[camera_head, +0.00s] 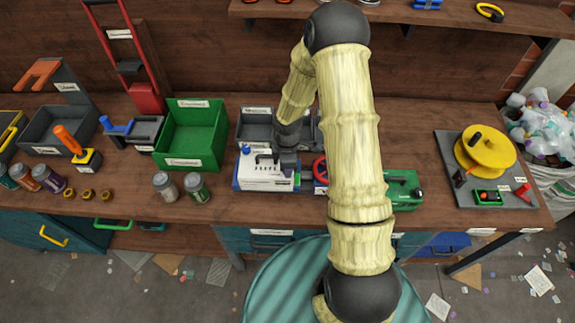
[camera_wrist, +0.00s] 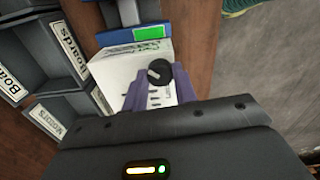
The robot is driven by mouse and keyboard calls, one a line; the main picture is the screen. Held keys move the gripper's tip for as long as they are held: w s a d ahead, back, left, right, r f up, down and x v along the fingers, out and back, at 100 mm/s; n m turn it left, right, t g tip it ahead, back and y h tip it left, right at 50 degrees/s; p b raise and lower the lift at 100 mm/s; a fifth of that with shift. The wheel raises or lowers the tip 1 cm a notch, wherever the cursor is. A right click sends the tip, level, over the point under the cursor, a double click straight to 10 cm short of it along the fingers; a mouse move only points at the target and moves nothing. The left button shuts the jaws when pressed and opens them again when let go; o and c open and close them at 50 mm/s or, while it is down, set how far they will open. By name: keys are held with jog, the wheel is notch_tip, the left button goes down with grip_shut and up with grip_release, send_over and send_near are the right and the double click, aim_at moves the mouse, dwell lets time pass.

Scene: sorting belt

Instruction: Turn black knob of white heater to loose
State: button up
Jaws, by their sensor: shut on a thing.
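The white heater (camera_head: 262,184) stands on a blue base on the bench, left of my arm in the head view. It also shows in the wrist view (camera_wrist: 120,72) as a white box with dark slots. The round black knob (camera_wrist: 159,71) with a pale pointer mark is on its face. My gripper (camera_wrist: 157,82) has its purple fingers on either side of the knob, shut on it. In the head view my gripper (camera_head: 284,162) is over the heater's right part and hides some of it. The knob is hard to make out there.
A grey bin (camera_head: 254,124) stands behind the heater and a green crate (camera_head: 190,140) to its left. Two jars (camera_head: 197,187) stand at the front edge. A red valve wheel (camera_head: 320,169) is close on the right. A green case (camera_head: 403,188) is farther right.

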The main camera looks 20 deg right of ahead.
jog(key=o, duration=1)
jog(key=shift+r, duration=0.15)
notch_tip(320, 180, up, 17)
jog(key=shift+r+b, duration=0.1)
jog(key=shift+b, duration=0.3)
jog(key=s+r+m+t, duration=0.1)
jog(key=s+m, duration=0.3)
jog(key=m, duration=0.1)
jog(key=s+r+m, duration=0.1)
jog(key=s+m, duration=0.4)
jog(key=s+r+m+t, duration=0.1)
jog(key=s+m, duration=0.3)
jog(key=m, duration=0.1)
jog(key=shift+s+r+t, duration=0.2)
jog(key=shift+s+t, duration=0.1)
jog(key=shift+s, duration=0.05)
